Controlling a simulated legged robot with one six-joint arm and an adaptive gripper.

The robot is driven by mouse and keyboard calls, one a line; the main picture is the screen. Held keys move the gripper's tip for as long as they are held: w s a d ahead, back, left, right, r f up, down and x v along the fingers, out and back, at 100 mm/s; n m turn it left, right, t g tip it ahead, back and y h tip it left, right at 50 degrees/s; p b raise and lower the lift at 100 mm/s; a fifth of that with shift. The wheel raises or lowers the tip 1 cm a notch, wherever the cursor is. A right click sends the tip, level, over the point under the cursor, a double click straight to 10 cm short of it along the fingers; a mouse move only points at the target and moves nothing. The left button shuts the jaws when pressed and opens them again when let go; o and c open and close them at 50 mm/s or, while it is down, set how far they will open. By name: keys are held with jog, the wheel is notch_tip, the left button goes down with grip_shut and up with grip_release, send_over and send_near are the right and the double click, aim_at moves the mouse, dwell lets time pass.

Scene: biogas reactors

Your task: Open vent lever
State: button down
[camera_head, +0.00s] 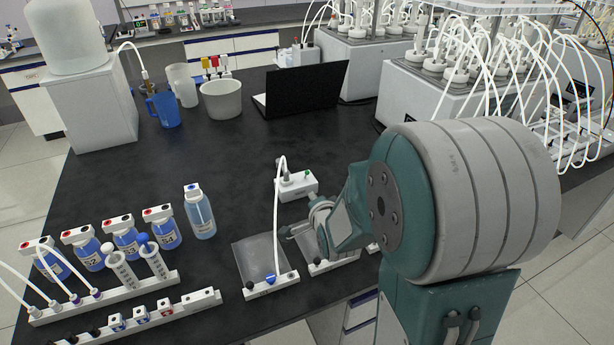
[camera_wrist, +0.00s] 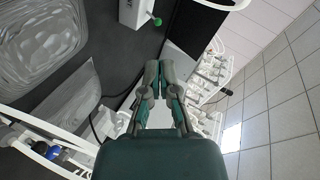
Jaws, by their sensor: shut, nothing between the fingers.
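My gripper (camera_head: 287,233) reaches over the black bench in the head view, near the gas bags. In the wrist view its fingers (camera_wrist: 160,72) are together and empty. A white box (camera_head: 296,186) with a green knob (camera_head: 306,174) stands just beyond the gripper. The same green knob (camera_wrist: 157,21) shows at the top of the wrist view, apart from the fingertips. A blue valve (camera_head: 270,279) sits on the white holder of a clear bag (camera_head: 258,262), left of and nearer than the gripper. I cannot tell which part is the vent lever.
Blue-liquid bottles (camera_head: 127,238) with red and black cap parts stand at left, with a lone bottle (camera_head: 199,212) beside them. A laptop (camera_head: 302,88), a blue jug (camera_head: 165,110) and a white bowl (camera_head: 221,99) stand farther back. The bench middle is clear. My arm hides part of the right side.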

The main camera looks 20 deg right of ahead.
aim_at(307, 174)
jog(key=f+m, duration=0.1)
jog(key=d+f+m+t, duration=0.1)
jog(key=w+d+f+m+t, duration=0.1)
jog(key=m, duration=0.1)
jog(key=shift+d+f+h, duration=0.25)
jog(key=shift+f+h, duration=0.05)
jog(key=shift+w, duration=0.1)
jog(key=x, duration=1.3)
jog(key=shift+w, duration=0.1)
jog(key=shift+w+d, duration=0.1)
jog(key=shift+w, duration=0.2)
jog(key=shift+w, duration=0.1)
